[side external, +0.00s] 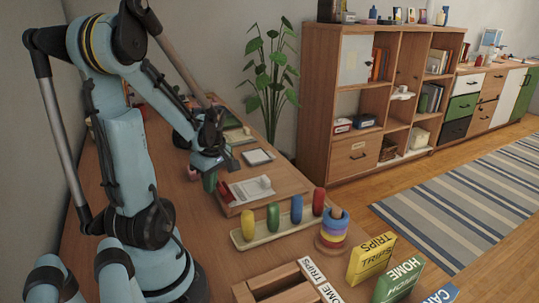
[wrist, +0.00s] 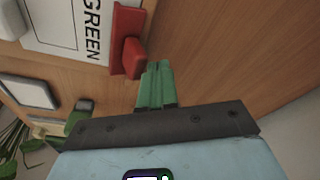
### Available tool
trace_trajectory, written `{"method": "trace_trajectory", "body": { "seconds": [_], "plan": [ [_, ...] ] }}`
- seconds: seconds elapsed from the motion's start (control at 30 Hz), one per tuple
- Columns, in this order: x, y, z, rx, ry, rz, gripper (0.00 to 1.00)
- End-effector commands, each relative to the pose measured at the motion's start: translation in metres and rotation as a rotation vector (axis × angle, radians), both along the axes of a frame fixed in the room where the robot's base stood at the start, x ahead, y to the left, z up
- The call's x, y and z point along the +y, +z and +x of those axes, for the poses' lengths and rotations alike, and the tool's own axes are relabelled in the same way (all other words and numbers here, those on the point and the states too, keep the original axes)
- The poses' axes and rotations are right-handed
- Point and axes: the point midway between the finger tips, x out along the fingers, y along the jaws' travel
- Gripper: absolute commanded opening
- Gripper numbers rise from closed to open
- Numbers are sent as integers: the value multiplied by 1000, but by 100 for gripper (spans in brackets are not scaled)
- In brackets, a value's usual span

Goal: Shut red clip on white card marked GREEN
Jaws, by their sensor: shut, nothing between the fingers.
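The white card marked GREEN (wrist: 68,22) lies on a raised wooden board, and it also shows in the side view (side external: 254,187). The red clip (wrist: 128,42) sits at the card's edge beside the word GREEN; it also shows in the side view (side external: 226,192). I cannot tell whether the clip is open or shut on the card. My gripper (wrist: 156,70) has its green fingers shut and empty, with the tips close to the clip's red handle. In the side view my gripper (side external: 209,182) is just left of the clip; any contact is unclear.
The wooden board (side external: 288,181) carries the card. In front stand a tray (side external: 240,238) of coloured pegs, a ring stacker (side external: 334,234) and TRIPS and HOME boxes (side external: 370,258). A pale square pad (side external: 258,157) lies behind the board. Bare wood is beside the clip.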

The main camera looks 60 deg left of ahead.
Motion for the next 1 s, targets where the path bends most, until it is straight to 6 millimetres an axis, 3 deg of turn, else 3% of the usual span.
{"method": "trace_trajectory", "body": {
  "seconds": [0.57,1.0],
  "plan": [
    [0,12,1,1,1,0,0],
    [0,42,1,1,0,0,0]
  ]
}}
